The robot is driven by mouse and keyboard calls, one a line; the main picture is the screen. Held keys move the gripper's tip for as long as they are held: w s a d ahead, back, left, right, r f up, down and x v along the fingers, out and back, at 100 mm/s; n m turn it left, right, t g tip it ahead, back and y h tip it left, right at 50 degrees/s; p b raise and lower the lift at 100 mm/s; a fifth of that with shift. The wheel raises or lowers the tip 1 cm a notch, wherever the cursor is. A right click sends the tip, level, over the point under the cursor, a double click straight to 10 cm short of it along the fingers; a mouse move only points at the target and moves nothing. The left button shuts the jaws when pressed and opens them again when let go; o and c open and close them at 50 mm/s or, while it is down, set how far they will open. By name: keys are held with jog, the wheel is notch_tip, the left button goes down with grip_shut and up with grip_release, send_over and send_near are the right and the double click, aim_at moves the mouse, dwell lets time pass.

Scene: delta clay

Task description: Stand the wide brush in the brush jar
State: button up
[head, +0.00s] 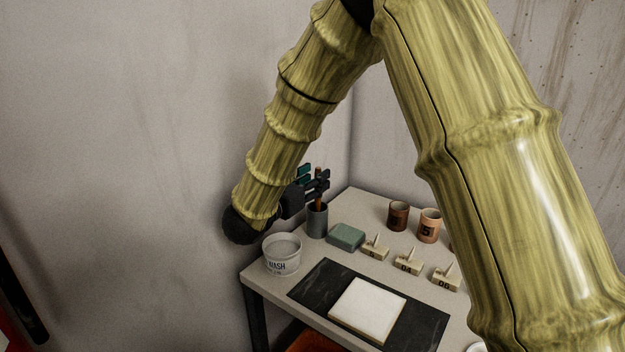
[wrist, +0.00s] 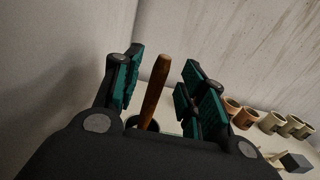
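A brush with a brown wooden handle (wrist: 153,88) stands in the dark grey brush jar (head: 317,222), leaning slightly. Its upper handle also shows in the head view (head: 318,173). Its lower end is hidden inside the jar, so I cannot see how wide the head is. My gripper (head: 314,184) is above the jar with its fingers around the handle. In the wrist view, my gripper (wrist: 160,85) is open, with a gap on each side of the handle. The jar's rim (wrist: 152,125) shows partly below, behind my gripper's body.
A white wash bucket (head: 281,256) stands left of the jar, and a green block (head: 346,237) lies right of it. Cups (head: 430,226), numbered wooden blocks (head: 407,265) and a dark mat (head: 315,284) with a pale slab (head: 368,309) occupy the table. Walls stand close behind.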

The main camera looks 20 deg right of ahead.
jog(key=v, duration=1.2)
dwell(0.7)
